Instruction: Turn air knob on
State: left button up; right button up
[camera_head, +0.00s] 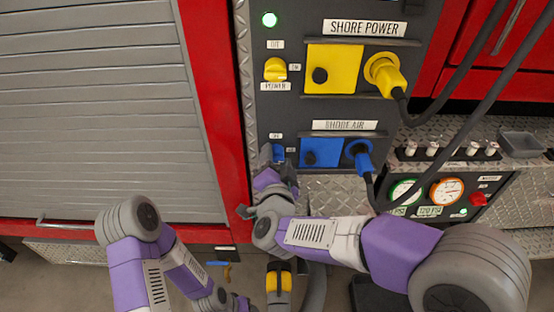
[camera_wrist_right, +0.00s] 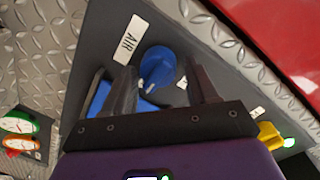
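The blue air knob (camera_head: 279,153) sits on the dark panel left of the blue shore air cover (camera_head: 320,152), partly hidden by my right gripper in the head view. The right wrist view shows the knob (camera_wrist_right: 157,68) between the two fingers. My right gripper (camera_head: 273,156) is at the panel, and its fingers (camera_wrist_right: 163,85) are apart, with the knob between or just beyond their tips. I cannot tell whether either finger touches it. The left arm is folded low at the left, and its fingertips are out of view.
Above are the yellow power knob (camera_head: 275,69), yellow cover (camera_head: 333,68) and yellow plug (camera_head: 385,75). A blue plug (camera_head: 360,156) and hanging black cables are to the right. Two gauges (camera_head: 446,192) sit lower right. A grey shutter (camera_head: 90,110) fills the left.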

jog(key=shift+o, duration=0.5)
jog(key=s+p, duration=0.1)
jog(key=s, duration=0.6)
jog(key=shift+s+r+p, duration=0.25)
jog(key=shift+r+p, duration=0.05)
jog(key=shift+p, duration=0.05)
